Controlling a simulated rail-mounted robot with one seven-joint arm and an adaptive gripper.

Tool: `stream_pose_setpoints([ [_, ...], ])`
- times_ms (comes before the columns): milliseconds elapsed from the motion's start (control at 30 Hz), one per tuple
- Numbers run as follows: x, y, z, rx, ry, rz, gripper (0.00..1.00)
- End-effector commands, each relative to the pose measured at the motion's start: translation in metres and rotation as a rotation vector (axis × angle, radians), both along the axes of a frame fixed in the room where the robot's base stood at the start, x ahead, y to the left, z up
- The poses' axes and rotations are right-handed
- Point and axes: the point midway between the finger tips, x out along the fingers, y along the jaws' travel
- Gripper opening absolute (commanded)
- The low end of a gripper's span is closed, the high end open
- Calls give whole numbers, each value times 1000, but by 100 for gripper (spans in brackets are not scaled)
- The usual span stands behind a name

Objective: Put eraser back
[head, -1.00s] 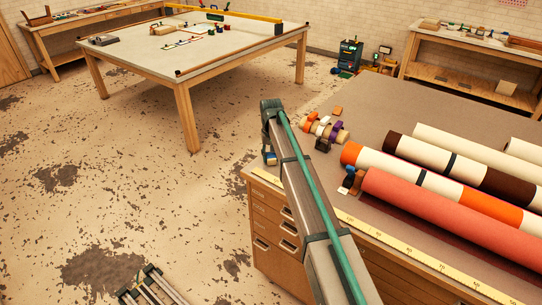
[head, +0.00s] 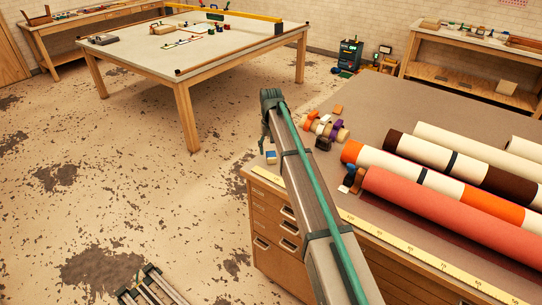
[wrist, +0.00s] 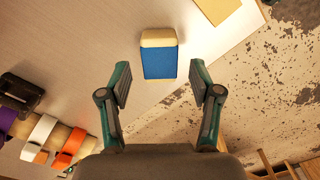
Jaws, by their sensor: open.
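The eraser (wrist: 158,58) is a small block, blue with a cream end, lying on the table top in the wrist view. It also shows in the head view as a small blue and pale block (head: 270,158) near the table's left corner, left of my arm. My gripper (wrist: 160,80) is open and empty. Its two fingers stand left and right of the eraser in the wrist view, with the eraser lying beyond the tips and apart from them. In the head view my arm hides the gripper's fingers.
Tape rolls on a holder (head: 324,127) stand right of my arm; a dark block (head: 323,144) is close by. Large foil rolls (head: 450,215) fill the table's right side. A yellow ruler (head: 390,242) runs along the front edge. Floor lies beyond the table's left edge.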

Motion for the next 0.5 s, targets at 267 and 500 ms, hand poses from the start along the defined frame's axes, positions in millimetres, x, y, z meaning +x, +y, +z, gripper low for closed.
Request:
stream_pose_setpoints([
  [267, 1, 0, 53, 0, -2, 0, 64],
  [500, 1, 0, 82, 0, -1, 0, 64],
])
